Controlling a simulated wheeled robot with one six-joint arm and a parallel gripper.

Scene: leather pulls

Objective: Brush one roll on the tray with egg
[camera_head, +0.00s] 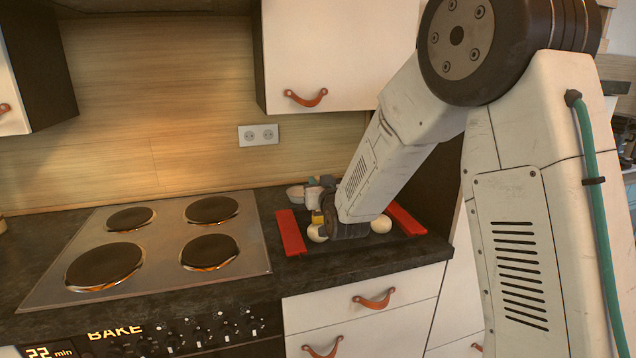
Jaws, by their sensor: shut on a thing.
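A dark tray with red end strips (291,232) lies on the counter right of the hob. Pale round rolls sit on it: one roll (317,233) at the left and one roll (381,223) at the right. My gripper (322,210) is low over the tray's left half, close to the left roll, and is shut on the brush. The brush is mostly hidden; a small yellow piece (318,216) shows at the gripper, perhaps part of it. I cannot tell whether it touches a roll. A pale bowl (296,193) stands behind the tray. My arm hides the tray's middle.
The hob (155,245) with dark round plates fills the counter to the left. A wall cabinet (330,50) with a leather pull hangs above. Drawers with leather pulls (374,299) are below the counter. A socket (258,135) is on the back wall.

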